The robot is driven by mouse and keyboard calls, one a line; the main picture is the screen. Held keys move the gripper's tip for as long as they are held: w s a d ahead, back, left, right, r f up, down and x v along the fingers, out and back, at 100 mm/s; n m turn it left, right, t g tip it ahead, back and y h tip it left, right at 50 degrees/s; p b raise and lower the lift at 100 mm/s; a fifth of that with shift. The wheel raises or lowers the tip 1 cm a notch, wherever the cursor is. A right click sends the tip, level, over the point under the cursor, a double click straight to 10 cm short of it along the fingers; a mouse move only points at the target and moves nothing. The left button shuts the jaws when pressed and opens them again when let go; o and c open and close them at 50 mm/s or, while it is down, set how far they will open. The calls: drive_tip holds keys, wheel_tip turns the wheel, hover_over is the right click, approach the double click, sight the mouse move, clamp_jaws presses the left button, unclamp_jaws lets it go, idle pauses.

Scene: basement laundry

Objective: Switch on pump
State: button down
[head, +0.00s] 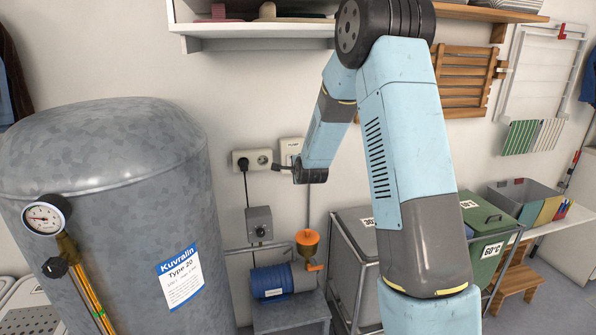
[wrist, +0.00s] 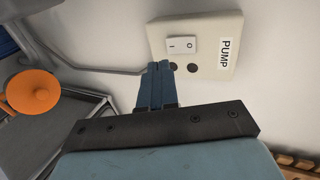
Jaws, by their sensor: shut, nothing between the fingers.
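The pump switch is a cream wall plate (wrist: 214,32) with a white rocker (wrist: 181,46) marked I and O and a PUMP label (wrist: 227,52). Two dark round spots sit beside the rocker. In the head view the plate (head: 290,145) is partly behind my arm. My gripper (wrist: 160,66) is shut and empty. Its blue fingertips overlap the plate's edge in the wrist view, just short of the rocker; I cannot tell whether they touch. The gripper (head: 276,167) also shows small in the head view. The blue pump (head: 272,281) stands below on a grey stand.
A power socket (head: 252,160) is left of the plate. A grey box (head: 259,224) and an orange funnel-like part (head: 307,240) are below. A large grey tank (head: 110,200) with a gauge (head: 43,217) fills the left. A shelf (head: 250,30) hangs above; bins (head: 487,225) stand right.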

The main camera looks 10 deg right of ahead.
sight(290, 165)
drive_tip(key=x, duration=0.3)
drive_tip(key=r+x, duration=0.1)
drive_tip(key=x, duration=0.1)
drive_tip(key=shift+w, duration=0.5)
drive_tip(key=shift+w+d+f, duration=0.1)
idle(0.3)
